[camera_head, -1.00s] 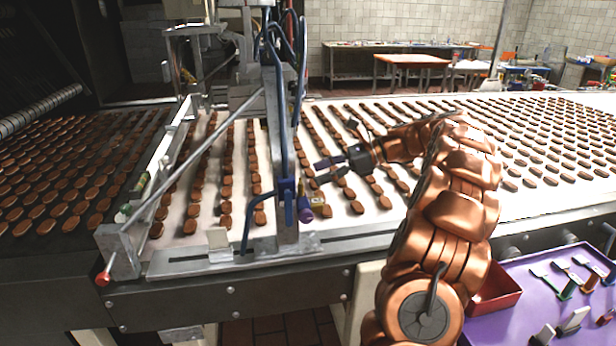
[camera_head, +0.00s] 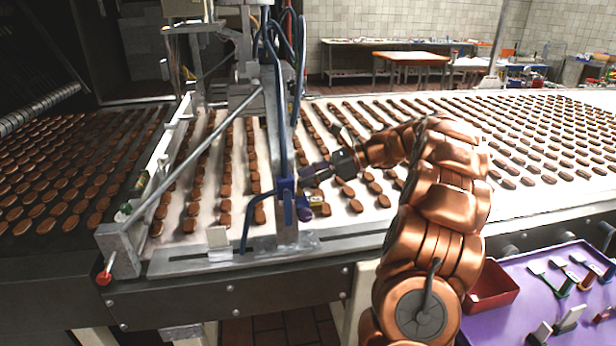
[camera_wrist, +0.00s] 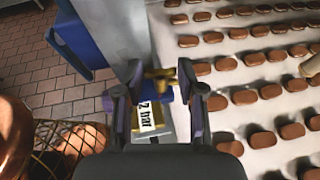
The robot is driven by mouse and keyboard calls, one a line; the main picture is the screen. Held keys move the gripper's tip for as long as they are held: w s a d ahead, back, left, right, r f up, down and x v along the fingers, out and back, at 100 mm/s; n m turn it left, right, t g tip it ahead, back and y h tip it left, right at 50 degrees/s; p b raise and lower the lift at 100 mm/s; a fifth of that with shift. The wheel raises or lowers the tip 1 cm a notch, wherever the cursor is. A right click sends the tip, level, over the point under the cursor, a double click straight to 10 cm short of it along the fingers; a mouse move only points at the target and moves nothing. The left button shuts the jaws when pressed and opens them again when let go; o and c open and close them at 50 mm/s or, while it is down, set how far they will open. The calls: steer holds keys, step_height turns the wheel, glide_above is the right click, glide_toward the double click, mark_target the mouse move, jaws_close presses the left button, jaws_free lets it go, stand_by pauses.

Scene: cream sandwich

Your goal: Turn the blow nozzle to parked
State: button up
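The blow nozzle fitting is a blue block (camera_head: 286,188) on the grey upright post over the conveyor. In the wrist view, a small brass piece (camera_wrist: 161,76) shows at its blue body, above a white "2 bar" label (camera_wrist: 149,116). My gripper (camera_head: 302,178) is right beside the fitting in the head view, reaching in from the right. In the wrist view my gripper (camera_wrist: 160,72) is open, with one dark, purple-padded finger on each side of the brass piece. I cannot tell whether either finger touches it. The outlet and any parked mark are not clear.
Rows of brown biscuits (camera_head: 355,206) lie on the white belt around the post. Blue hoses (camera_head: 281,90) hang down the post. A purple table (camera_head: 515,320) with a red tray (camera_head: 491,290) and several small tools stands at the lower right.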

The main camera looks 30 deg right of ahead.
steer(key=c, duration=0.6)
steer(key=shift+w+r+n+g+y+p, duration=0.2)
steer(key=shift+n+g+y+p, duration=0.15)
steer(key=shift+p, duration=0.7)
steer(key=shift+d+f+n+g+y+p, duration=0.15)
steer(key=shift+n+g+y+p, duration=0.2)
steer(key=shift+n+g+p, duration=0.6)
steer(key=o, duration=1.2)
steer(key=shift+c, duration=0.2)
steer(key=shift+s+f+m+t+b, duration=0.1)
steer(key=shift+f+m+t+b, duration=0.1)
steer(key=shift+m+t+b, duration=0.5)
steer(key=shift+s+r+m+t+h+b, duration=0.15)
steer(key=shift+m+t+h+b, duration=0.5)
steer(key=shift+b, duration=0.75)
